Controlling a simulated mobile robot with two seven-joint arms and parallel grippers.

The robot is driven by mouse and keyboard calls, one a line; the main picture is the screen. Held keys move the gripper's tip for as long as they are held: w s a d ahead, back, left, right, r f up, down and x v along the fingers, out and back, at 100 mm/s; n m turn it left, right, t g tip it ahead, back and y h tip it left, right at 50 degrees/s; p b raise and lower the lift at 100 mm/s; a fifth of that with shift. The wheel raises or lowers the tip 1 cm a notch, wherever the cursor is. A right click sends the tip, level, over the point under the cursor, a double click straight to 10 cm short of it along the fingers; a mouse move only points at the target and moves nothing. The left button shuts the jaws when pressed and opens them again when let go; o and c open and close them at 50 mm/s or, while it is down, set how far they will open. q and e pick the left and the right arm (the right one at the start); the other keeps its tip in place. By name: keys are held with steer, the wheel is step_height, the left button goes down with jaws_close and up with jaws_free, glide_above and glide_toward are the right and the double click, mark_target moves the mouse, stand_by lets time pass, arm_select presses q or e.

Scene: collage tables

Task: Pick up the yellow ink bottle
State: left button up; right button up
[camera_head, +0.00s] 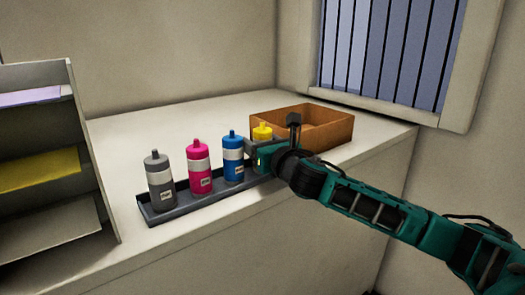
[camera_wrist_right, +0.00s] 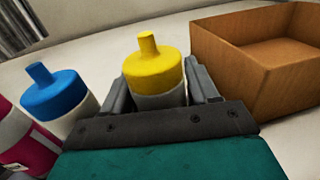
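The yellow ink bottle (camera_head: 262,131) stands at the right end of a dark tray (camera_head: 190,207). Its lower part is hidden behind my right gripper (camera_head: 258,158) in the head view. In the right wrist view, the yellow-capped bottle (camera_wrist_right: 155,72) is upright between the two grey fingers of my right gripper (camera_wrist_right: 160,88). The fingers lie close along both sides of its pale body; I cannot tell whether they press on it. The bottle's cap height fits the row, so it appears to rest in the tray. My left gripper is not in view.
Blue (camera_head: 233,158), magenta (camera_head: 199,168) and grey (camera_head: 159,182) bottles stand in the tray left of the gripper. A brown open box (camera_head: 325,138) sits close behind on the right. A paper shelf (camera_head: 85,150) is at the left. The white counter behind is clear.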

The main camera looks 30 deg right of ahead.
steer(key=c, duration=0.6)
steer(key=shift+c, duration=0.5)
steer(key=shift+r, duration=0.15)
